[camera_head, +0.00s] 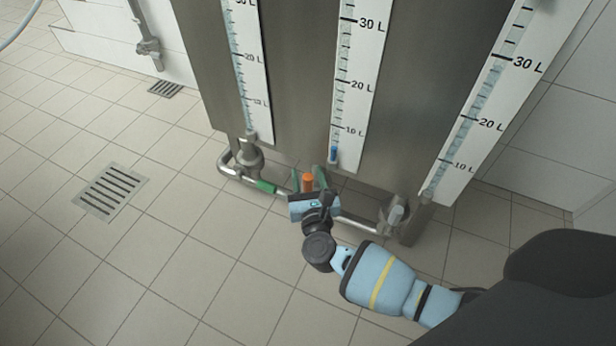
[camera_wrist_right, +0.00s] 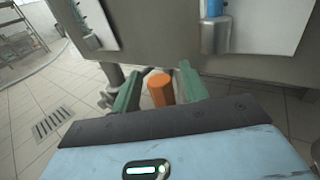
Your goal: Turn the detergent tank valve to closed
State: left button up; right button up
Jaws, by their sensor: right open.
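The tank cabinet is a large grey metal body (camera_head: 300,70) with several scale strips on its front. An orange valve handle (camera_head: 307,183) sits at the pipework under the middle scale. My right gripper (camera_head: 308,179) is at this handle, with its green fingers apart on either side of it. In the right wrist view the orange handle (camera_wrist_right: 160,90) stands between the two open fingers (camera_wrist_right: 158,88). I cannot tell whether either finger touches it. The gripper body hides the lower part of the valve. My left gripper is out of view.
A metal pipe (camera_head: 232,172) runs low along the cabinet's front, with a green part (camera_head: 265,186) on it left of my gripper. A grey fitting (camera_head: 396,213) is to the right. The tiled floor is clear to the left, with a drain grate (camera_head: 110,191).

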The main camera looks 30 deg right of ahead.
grip_shut()
jog(key=shift+s, duration=0.1)
jog(key=s+d+f+m+t+h, duration=0.2)
jog(key=s+d+m+h, duration=0.1)
jog(key=m, duration=0.4)
jog(key=shift+s+d+t, duration=0.4)
jog(key=shift+s+d, duration=0.1)
jog(key=shift+s, duration=0.55)
jog(key=shift+f, duration=0.1)
grip_release()
jog(key=p+v, duration=0.1)
jog(key=v, duration=0.6)
jog(key=shift+s, duration=0.35)
